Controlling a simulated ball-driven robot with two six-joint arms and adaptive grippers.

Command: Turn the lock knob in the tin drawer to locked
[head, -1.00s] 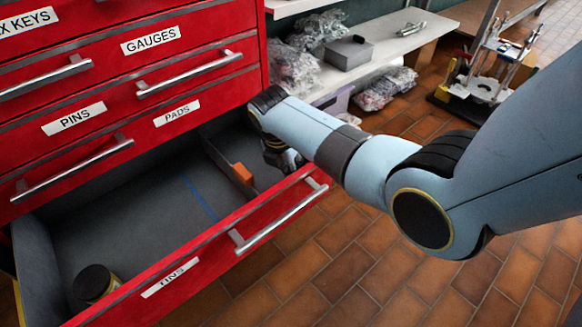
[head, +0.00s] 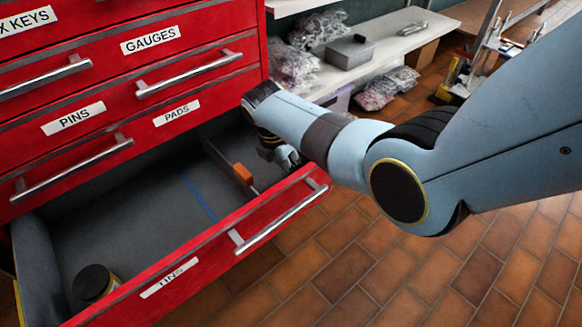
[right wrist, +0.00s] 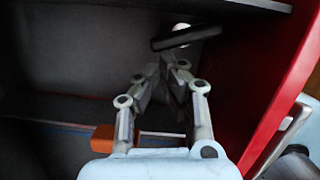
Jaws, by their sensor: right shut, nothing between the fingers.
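The open tin drawer (head: 205,258) is red with a grey inside and a label reading TINS. My right gripper (head: 292,163) reaches into its right end, partly hidden by my own wrist. In the right wrist view the right gripper (right wrist: 168,62) is shut and empty, its fingertips close together. Just beyond the tips is a dark bar-shaped piece (right wrist: 187,38) with a pale disc behind it, which looks like the lock knob. I cannot tell whether the fingertips touch it. The knob is hidden in the head view. My left gripper is not in view.
An orange block (head: 242,174) sits on the divider inside the drawer, left of my right gripper. A dark-lidded jar (head: 94,283) stands at the drawer's near left. Closed red drawers rise above. A shelf (head: 385,45) with bags and a grey box is behind.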

